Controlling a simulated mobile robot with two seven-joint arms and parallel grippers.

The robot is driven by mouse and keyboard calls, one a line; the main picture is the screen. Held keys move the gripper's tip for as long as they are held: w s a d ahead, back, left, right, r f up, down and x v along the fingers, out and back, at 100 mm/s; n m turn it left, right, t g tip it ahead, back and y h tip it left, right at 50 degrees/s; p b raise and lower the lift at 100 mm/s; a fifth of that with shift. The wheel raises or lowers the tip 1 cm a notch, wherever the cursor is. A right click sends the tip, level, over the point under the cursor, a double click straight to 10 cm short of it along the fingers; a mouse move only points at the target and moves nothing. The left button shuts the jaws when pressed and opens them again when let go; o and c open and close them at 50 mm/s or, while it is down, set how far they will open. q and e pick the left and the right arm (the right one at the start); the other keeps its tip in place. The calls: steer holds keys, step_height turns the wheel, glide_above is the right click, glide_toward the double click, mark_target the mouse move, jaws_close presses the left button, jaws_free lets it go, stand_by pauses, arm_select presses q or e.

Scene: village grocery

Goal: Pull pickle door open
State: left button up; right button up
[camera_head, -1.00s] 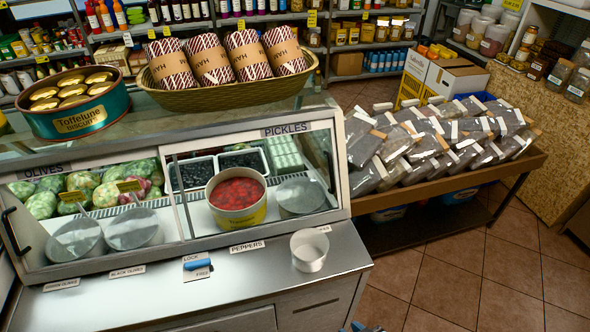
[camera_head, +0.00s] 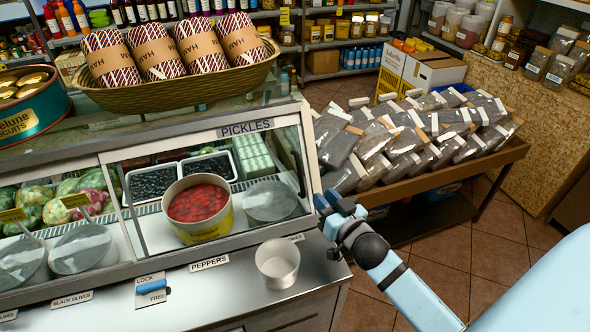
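The pickle door (camera_head: 222,162) is the glass front panel under the PICKLES label (camera_head: 246,128) on the deli counter. It looks closed. Its dark handle (camera_head: 298,172) is at the panel's right edge. My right gripper (camera_head: 326,201) is just right of the handle, beside the case's right end. It looks empty. Its fingers are small and partly overlap, so its opening is unclear. A blue lock lever (camera_head: 153,287) lies on the LOCK/FREE plate, near the FREE word. My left gripper is out of view.
An empty white cup (camera_head: 278,263) stands on the steel counter (camera_head: 235,290) before the door. Behind the glass is a yellow tub of red peppers (camera_head: 198,208). A ham basket (camera_head: 180,90) sits on top. A table of bagged goods (camera_head: 455,180) stands right of the gripper.

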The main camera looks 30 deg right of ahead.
mark_target(301, 172)
steer(key=w, duration=0.4)
steer(key=w+p, duration=0.1)
steer(key=w, duration=0.7)
steer(key=shift+w+d, duration=0.1)
steer(key=shift+d, duration=0.3)
jaws_close()
